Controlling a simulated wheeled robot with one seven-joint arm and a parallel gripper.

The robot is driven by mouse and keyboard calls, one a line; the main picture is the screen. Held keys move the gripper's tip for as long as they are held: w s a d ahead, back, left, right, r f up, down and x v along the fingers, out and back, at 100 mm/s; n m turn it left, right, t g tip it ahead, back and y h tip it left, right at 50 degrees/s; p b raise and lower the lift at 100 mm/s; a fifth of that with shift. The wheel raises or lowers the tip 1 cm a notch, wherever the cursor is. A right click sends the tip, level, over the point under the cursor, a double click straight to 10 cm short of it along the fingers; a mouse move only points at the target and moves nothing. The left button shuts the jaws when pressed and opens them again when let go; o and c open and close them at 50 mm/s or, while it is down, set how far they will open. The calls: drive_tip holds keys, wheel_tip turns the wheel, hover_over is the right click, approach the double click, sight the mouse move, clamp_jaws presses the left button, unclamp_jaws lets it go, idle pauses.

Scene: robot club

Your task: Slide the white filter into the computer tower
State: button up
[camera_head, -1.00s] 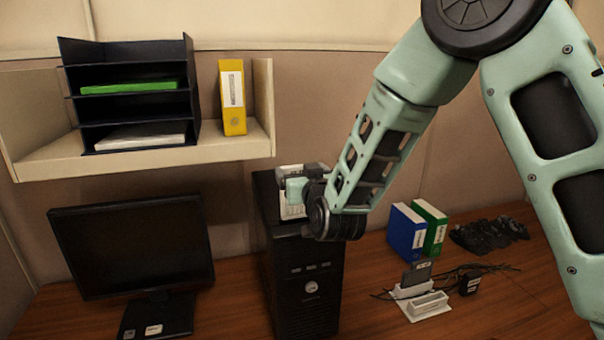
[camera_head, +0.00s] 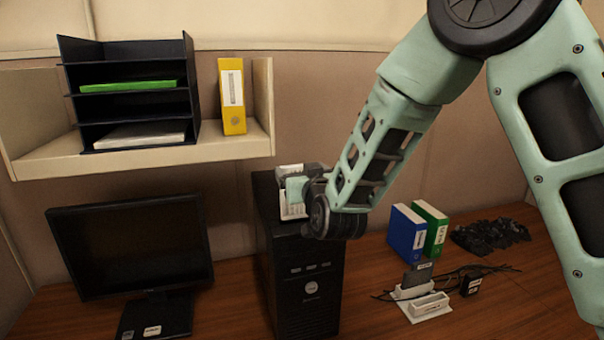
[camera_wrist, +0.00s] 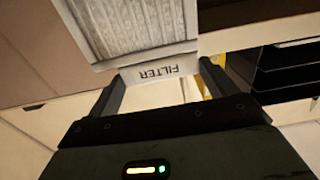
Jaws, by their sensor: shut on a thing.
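The white filter (camera_wrist: 145,25) has a pleated grey panel and a white edge lettered FILTER, upside down in the wrist view. My gripper (camera_wrist: 160,76) is shut on that lettered edge, one finger on each side. In the head view the filter (camera_head: 292,206) shows as a small pale piece beside my gripper (camera_head: 294,187), at the top of the computer tower. The black computer tower (camera_head: 308,288) stands upright on the desk. My wrist hides part of its top, and I cannot tell whether the filter touches it. The tower's opening is not visible.
A monitor (camera_head: 133,245) stands left of the tower. Blue (camera_head: 406,232) and green (camera_head: 432,228) binders, a white holder (camera_head: 428,306) and cables lie to the right. Above is a shelf (camera_head: 230,143) with a dark paper tray (camera_head: 190,95) and a yellow binder (camera_head: 232,97).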

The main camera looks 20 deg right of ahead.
sight(300, 207)
drive_tip(key=shift+f+b, duration=5)
drive_tip(key=shift+b, duration=0.55)
idle(2.5)
